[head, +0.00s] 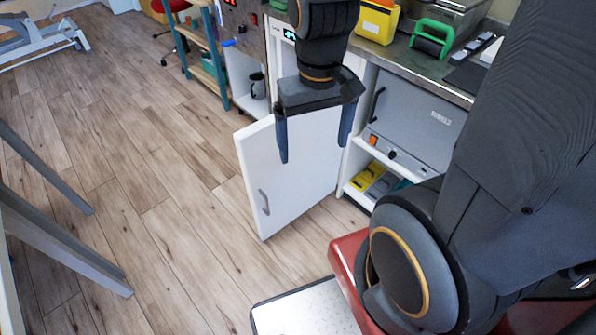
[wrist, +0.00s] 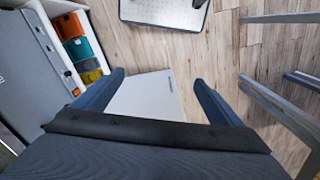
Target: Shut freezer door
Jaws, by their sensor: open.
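The white freezer door (head: 300,175) stands swung open, out over the wooden floor, with a grey bar handle (head: 265,202) near its left edge. My gripper (head: 315,152) is open and empty, pointing down, and its fingers cover part of the door in the head view. In the wrist view the door (wrist: 148,97) shows below and between the two fingertips of my gripper (wrist: 158,78). I cannot tell whether a finger touches the door. The freezer's inside is mostly hidden behind the door and my arm.
A metal counter (head: 440,72) runs above. A grey mat-like platform (head: 305,310) lies at the front. Grey legs (head: 65,240) stand at left. Floor left of the door is clear.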

